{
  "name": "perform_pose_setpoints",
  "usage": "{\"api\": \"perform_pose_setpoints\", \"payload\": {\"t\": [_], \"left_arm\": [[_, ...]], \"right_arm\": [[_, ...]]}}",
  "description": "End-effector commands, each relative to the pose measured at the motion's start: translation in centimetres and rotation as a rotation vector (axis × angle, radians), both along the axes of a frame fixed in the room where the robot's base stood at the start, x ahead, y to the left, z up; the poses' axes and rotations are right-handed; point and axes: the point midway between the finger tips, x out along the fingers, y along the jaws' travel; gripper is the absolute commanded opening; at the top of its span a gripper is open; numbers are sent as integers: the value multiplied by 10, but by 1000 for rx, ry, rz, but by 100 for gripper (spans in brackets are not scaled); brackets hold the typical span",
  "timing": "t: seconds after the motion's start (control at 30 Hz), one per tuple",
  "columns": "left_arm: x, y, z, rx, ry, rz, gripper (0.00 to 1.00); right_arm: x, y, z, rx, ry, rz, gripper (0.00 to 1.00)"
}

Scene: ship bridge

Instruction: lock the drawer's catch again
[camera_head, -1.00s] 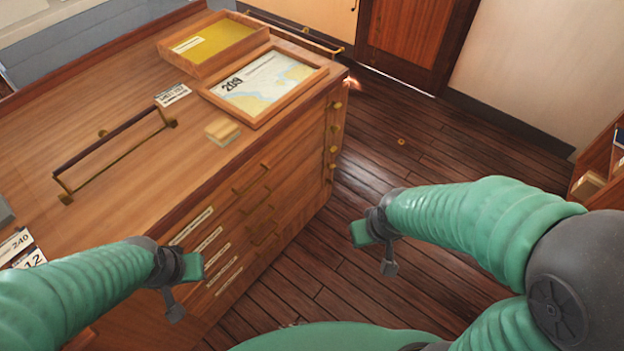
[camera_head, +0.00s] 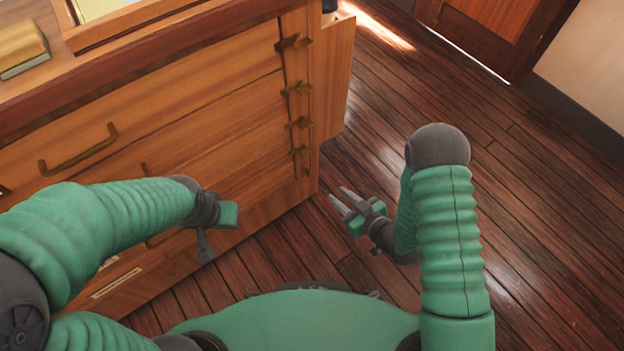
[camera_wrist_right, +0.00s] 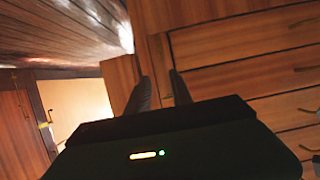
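The wooden chest has stacked drawers; the top drawer (camera_head: 200,95) looks flush and has a brass pull handle (camera_head: 78,150). I cannot tell which is unlocked. My right gripper (camera_head: 339,194) is open and empty, low and right of the catches, apart from them, fingers toward the chest. In the right wrist view its fingers (camera_wrist_right: 159,76) are parted before the post. My left gripper (camera_head: 204,252) hangs before the lower drawers; its opening is unclear.
A wooden panel (camera_head: 337,75) juts out at the chest's right end. A block (camera_head: 22,48) and a framed tray (camera_head: 150,22) lie on the chest top. Open plank floor (camera_head: 520,220) lies to the right, with a door (camera_head: 500,30) at the back.

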Motion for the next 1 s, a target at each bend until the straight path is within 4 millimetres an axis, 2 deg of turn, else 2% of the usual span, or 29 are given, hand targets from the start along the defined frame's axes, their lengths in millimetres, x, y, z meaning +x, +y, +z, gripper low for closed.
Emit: {"api": "perform_pose_setpoints", "payload": {"t": [0.3,0.5,0.7,0.97,1.0], "left_arm": [[0,0,-42,0,1,0,0],[0,0,-64,0,1,0,0],[0,0,-72,0,1,0,0],[0,0,-71,0,1,0,0],[0,0,-71,0,1,0,0]], "right_arm": [[62,45,-37,2,-3,2,27],[97,70,-53,4,-1,0,27],[114,82,-59,2,2,-1,27],[116,83,-58,2,3,-2,27],[116,83,-58,2,3,-2,23]]}}
